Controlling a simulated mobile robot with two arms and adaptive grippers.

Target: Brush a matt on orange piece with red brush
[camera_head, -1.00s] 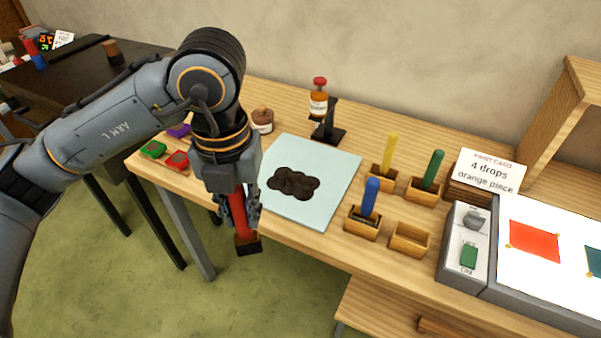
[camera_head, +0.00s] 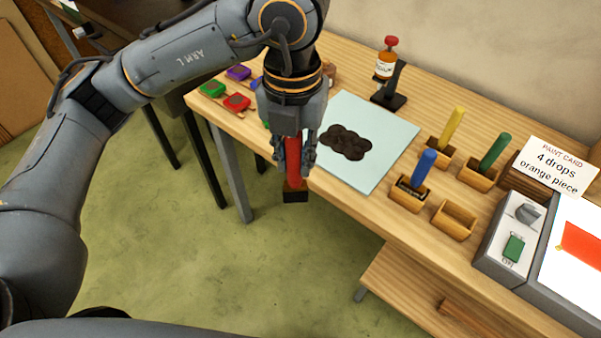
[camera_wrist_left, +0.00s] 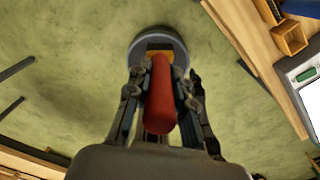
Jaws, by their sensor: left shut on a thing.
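My left gripper (camera_head: 294,158) is shut on the red brush (camera_head: 293,165), which hangs bristles down beyond the table's front edge, above the floor. The red handle (camera_wrist_left: 161,95) also shows between the fingers in the left wrist view. The orange piece (camera_head: 583,246) lies on the white lit panel at the right edge of the head view, partly cut off. A dark brown matt patch (camera_head: 346,143) lies on the pale blue sheet (camera_head: 376,120), to the right of the gripper. My right gripper is not seen.
Blue (camera_head: 424,166), yellow (camera_head: 452,128) and green (camera_head: 494,152) brushes stand in wooden holders; one holder (camera_head: 454,220) is empty. A bottle on a stand (camera_head: 386,62) is behind. The paint card (camera_head: 557,166) reads "4 drops orange piece". A switch box (camera_head: 512,240) adjoins the panel.

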